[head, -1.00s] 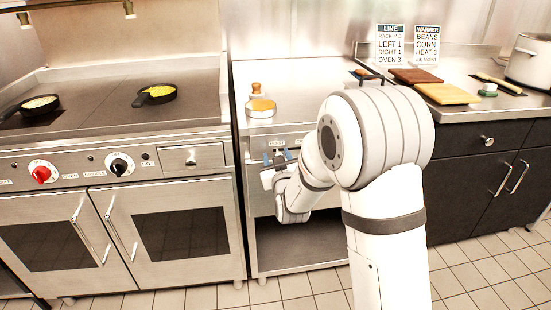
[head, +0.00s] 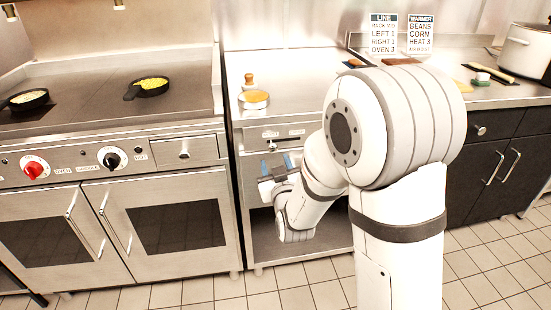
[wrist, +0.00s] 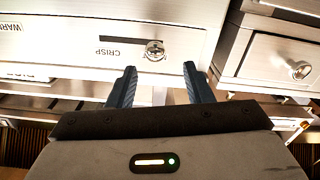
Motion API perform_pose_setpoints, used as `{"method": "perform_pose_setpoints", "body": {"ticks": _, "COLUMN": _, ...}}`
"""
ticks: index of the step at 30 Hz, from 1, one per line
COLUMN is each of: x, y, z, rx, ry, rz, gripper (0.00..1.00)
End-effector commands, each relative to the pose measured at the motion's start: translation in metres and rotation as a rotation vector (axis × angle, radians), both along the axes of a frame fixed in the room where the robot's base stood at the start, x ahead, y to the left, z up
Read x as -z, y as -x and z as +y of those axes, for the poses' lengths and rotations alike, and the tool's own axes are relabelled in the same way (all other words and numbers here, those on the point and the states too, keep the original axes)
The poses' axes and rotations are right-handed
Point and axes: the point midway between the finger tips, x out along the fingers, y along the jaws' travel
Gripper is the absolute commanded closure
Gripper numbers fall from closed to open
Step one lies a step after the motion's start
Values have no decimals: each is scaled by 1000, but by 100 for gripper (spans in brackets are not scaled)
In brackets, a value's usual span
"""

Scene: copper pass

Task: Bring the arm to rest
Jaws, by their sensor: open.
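My white arm (head: 390,215) stands large in the right half of the head view, bent at a big rounded joint. My gripper (head: 277,163) is at the front of the steel counter unit, below its worktop. Its two blue fingers point up and away, apart and empty. In the wrist view, my gripper (wrist: 160,72) has its fingers spread with nothing between them. A steel front labelled CRISP, upside down, with a round knob (wrist: 155,50) is just beyond the fingertips. I cannot tell whether they touch it.
A stove (head: 110,150) with two pans, one holding yellow food (head: 150,85), is at left. Dark cabinets (head: 490,170) and a large pot (head: 524,50) are at right. Tiled floor (head: 200,293) is clear in front.

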Motion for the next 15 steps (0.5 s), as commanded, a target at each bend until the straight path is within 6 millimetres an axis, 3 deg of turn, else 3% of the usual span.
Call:
{"method": "perform_pose_setpoints", "body": {"ticks": 8, "x": -45, "y": 8, "z": -26, "rx": 21, "ry": -3, "rz": 196, "gripper": 54}}
{"method": "perform_pose_setpoints", "body": {"ticks": 15, "x": -93, "y": 51, "z": -69, "rx": 69, "ry": -5, "rz": 532, "gripper": 54}}
